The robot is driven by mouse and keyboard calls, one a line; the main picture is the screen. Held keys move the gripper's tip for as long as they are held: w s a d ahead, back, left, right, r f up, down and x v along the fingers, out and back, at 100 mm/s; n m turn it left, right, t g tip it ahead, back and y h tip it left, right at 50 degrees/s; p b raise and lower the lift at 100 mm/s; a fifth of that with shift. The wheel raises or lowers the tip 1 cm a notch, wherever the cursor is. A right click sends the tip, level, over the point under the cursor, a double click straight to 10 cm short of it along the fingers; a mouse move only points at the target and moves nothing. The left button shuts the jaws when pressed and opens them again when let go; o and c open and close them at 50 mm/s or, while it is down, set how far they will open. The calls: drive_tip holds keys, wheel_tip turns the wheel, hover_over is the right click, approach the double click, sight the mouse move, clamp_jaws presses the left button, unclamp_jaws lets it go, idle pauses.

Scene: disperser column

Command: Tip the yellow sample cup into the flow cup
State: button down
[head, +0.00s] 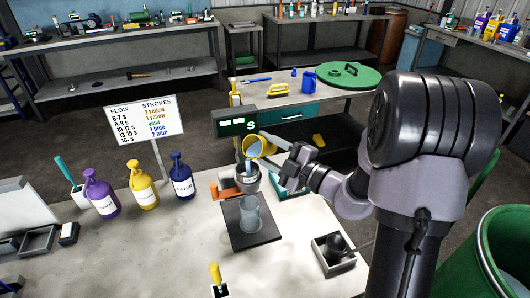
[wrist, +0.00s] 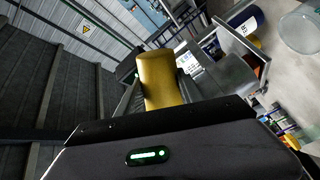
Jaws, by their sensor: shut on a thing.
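The yellow sample cup (head: 264,143) is tilted well over in the head view, its mouth facing left and down. Pale bluish liquid shows in its mouth, and a pale stream (head: 248,168) runs down toward the flow cup. My gripper (head: 282,162) is shut on the yellow cup from the right. The grey flow cup (head: 247,185) is just below the yellow cup's mouth, above a clear beaker (head: 250,216). In the wrist view the yellow cup (wrist: 158,78) stands out beyond my gripper's dark body; the fingertips are largely hidden.
The beaker stands on a dark plate (head: 265,236). Purple (head: 101,195), yellow (head: 143,190) and blue (head: 181,180) bottles stand at left, below a flow-strokes sign (head: 145,118). A display (head: 237,122) is behind the flow cup. A small grey tray (head: 334,262) sits at front right.

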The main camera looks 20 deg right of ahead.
sight(256, 137)
drive_tip(key=shift+n+b, duration=0.4)
drive_tip(key=shift+b, duration=0.15)
drive_tip(key=r+n, duration=0.1)
drive_tip(key=n, duration=0.2)
drive_tip(key=shift+s+a+r+p, duration=0.1)
drive_tip(key=shift+a+r+p, duration=0.1)
drive_tip(key=shift+r+p, duration=0.2)
drive_tip(key=shift+s+a+r+n+y, duration=0.15)
drive_tip(key=shift+r+n, duration=0.25)
drive_tip(key=shift+n, duration=0.55)
drive_tip(key=shift+s+a+r+n+y, duration=0.15)
drive_tip(key=shift+a+r+n, duration=0.2)
drive_tip(key=shift+n, duration=0.65)
drive_tip(key=shift+s+a+r+n, duration=0.15)
drive_tip(key=shift+r+n, duration=0.25)
drive_tip(key=shift+n, duration=0.55)
